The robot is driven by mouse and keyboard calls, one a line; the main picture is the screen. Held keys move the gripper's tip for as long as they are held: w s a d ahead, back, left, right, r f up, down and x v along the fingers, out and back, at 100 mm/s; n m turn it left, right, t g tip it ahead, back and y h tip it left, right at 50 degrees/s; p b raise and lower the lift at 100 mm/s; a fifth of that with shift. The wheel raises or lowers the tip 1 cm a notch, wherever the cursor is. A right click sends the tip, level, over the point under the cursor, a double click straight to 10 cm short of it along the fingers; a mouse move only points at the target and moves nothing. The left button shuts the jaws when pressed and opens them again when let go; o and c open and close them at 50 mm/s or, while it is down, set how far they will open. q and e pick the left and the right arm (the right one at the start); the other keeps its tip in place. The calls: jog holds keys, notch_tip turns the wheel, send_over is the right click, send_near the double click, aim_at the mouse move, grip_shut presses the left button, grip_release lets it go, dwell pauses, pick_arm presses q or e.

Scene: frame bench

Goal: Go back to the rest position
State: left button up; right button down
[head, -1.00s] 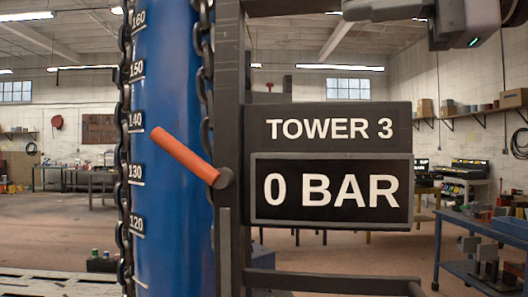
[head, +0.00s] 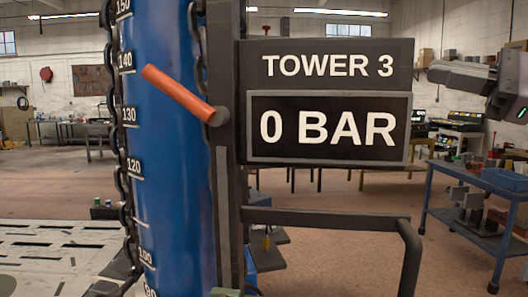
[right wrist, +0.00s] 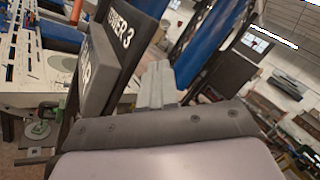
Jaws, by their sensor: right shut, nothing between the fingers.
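My right gripper (head: 436,73) is at the right edge of the head view, just right of the TOWER 3 sign (head: 328,66), with a small gap in the picture. Its fingers point left, and they are shut and empty. In the right wrist view the closed grey fingers (right wrist: 155,84) stand beyond the wrist housing, with the sign (right wrist: 122,32) close on their left. My left gripper is in neither view. An orange lever (head: 178,92) slants up to the left from its pivot on the dark post, in front of the blue cylinder (head: 165,190).
The 0 BAR display (head: 328,150) is under the sign. A dark rail (head: 325,217) juts right below it and bends down. A blue cart (head: 500,180) with parts stands at the right. A slotted pale plate (head: 50,240) lies lower left. Open floor lies behind.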

jog(key=w+d+f+m+t+h, duration=0.1)
jog(key=w+f+m+t+h, duration=0.15)
jog(key=f+m, duration=0.9)
jog(key=w+d+f+m+t+h, duration=0.1)
jog(key=w+f+m+t, duration=0.15)
jog(key=f+m, duration=0.9)
jog(key=s+d+f+m+h, duration=0.2)
jog(key=f+m+h, duration=0.15)
jog(key=f, duration=0.55)
jog(key=s+d+f+m+h, duration=0.15)
jog(key=f+m, duration=0.25)
jog(key=f, duration=0.4)
jog(key=s+d+f+m+h, duration=0.1)
jog(key=s+f+m+h, duration=0.2)
jog(key=f, duration=0.6)
jog(key=s+d+f+m+g+h, duration=0.1)
jog(key=s+f+m+g+h, duration=0.1)
jog(key=s+f+m+g, duration=0.5)
jog(key=s+d+f+m+h, duration=0.2)
jog(key=s+f+m, duration=0.2)
jog(key=s+f, duration=0.75)
jog(key=a+f+m+t, duration=0.1)
jog(key=a+m, duration=0.7)
jog(key=a, duration=0.8)
jog(key=shift+a+f+m+y, duration=0.2)
jog(key=shift+f+m+y, duration=0.2)
jog(key=shift+f, duration=0.25)
jog(key=shift+s, duration=0.1)
